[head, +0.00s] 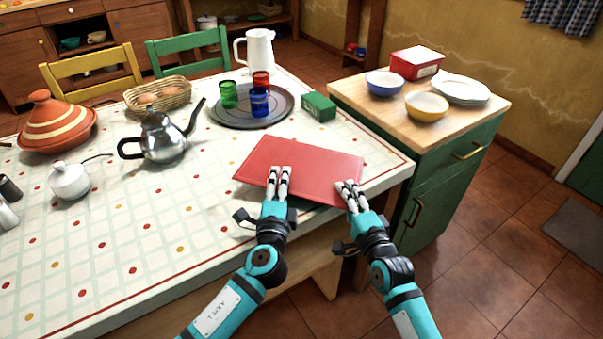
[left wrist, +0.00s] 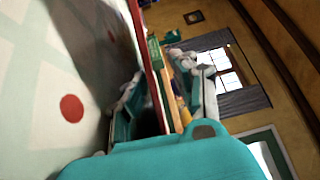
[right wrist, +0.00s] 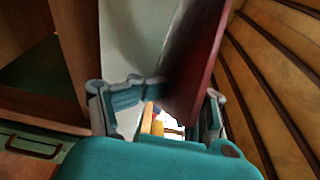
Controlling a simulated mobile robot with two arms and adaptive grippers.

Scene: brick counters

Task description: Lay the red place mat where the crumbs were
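The red place mat (head: 308,168) is a flat, slightly tilted rectangle above the near right part of the tablecloth, its near edge toward me. My left gripper (head: 278,182) is shut on its near edge at the middle left. My right gripper (head: 349,194) is shut on its near right corner. In the left wrist view the mat (left wrist: 152,70) shows edge-on between the fingers, above the cloth with a dark shadow beside it. In the right wrist view the mat (right wrist: 195,70) also passes between the fingers. I cannot make out crumbs; the mat hides the cloth under it.
Behind the mat stand a round tray (head: 222,117) with coloured glasses, a green box (head: 319,106) and a white jug (head: 259,52). A metal teapot (head: 163,138) is to the left. A wooden-topped counter (head: 349,93) stands at right. The cloth's front left is clear.

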